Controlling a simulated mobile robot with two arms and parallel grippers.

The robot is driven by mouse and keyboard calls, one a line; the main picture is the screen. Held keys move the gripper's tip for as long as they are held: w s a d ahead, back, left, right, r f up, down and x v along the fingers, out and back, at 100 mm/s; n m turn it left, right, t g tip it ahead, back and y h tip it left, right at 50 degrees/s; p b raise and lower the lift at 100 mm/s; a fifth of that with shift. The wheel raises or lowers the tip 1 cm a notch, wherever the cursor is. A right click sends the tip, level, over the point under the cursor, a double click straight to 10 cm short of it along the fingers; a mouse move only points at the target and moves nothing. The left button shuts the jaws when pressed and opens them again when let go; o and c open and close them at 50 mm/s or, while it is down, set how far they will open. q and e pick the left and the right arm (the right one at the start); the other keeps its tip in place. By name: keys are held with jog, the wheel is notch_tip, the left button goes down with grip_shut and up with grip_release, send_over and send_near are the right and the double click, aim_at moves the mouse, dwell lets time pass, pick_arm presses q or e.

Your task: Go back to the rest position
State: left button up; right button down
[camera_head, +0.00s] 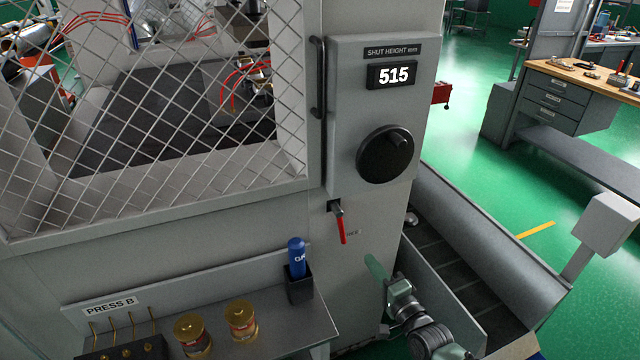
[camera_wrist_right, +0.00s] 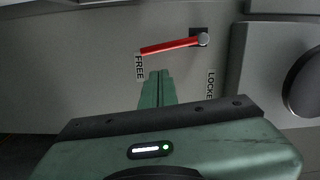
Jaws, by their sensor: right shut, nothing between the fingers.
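My right gripper (camera_head: 374,264) is at the lower right of the head view, in front of the press's side. Its green fingers (camera_wrist_right: 157,88) are shut together and empty in the right wrist view. A red lever (camera_head: 340,227) on the press front is apart from the fingertips, above them in the head view. In the wrist view the red lever (camera_wrist_right: 170,46) points toward the label FREE (camera_wrist_right: 138,67), away from the other label, LOCKE… (camera_wrist_right: 210,86), which is partly cut off. My left gripper does not show.
The press has a mesh guard (camera_head: 150,130), a panel reading 515 (camera_head: 392,75) and a black dial (camera_head: 386,154). A shelf (camera_head: 270,335) holds a blue bottle-like item (camera_head: 297,257) and brass parts (camera_head: 241,318). A grey chute (camera_head: 490,235) lies right of my arm.

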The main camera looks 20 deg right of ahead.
jog(key=s+f+n+g+h, duration=0.1)
jog(key=s+f+n+g, duration=0.3)
jog(key=f, duration=0.5)
jog(key=s+f+n+g, duration=0.1)
jog(key=s+f, duration=0.6)
jog(key=f, duration=0.3)
jog(key=s+f+n+g+h, duration=0.1)
jog(key=s+f+n+g, duration=0.3)
jog(key=f, duration=0.5)
jog(key=s+a+f+n+g, duration=0.2)
jog(key=s+f, duration=0.3)
jog(key=s, duration=0.7)
jog(key=s+a+f+n+g, duration=0.2)
jog(key=s+f, duration=0.4)
jog(key=s, duration=0.5)
jog(key=s+a+f+n+g, duration=0.1)
jog(key=s+f+n+g, duration=0.2)
jog(key=s, duration=0.9)
notch_tip(320, 180, down, 3)
jog(key=shift+s+a+n+g+h, duration=0.3)
jog(key=shift+s+a+n+g, duration=0.1)
jog(key=shift+n, duration=0.4)
jog(key=shift+w, duration=0.1)
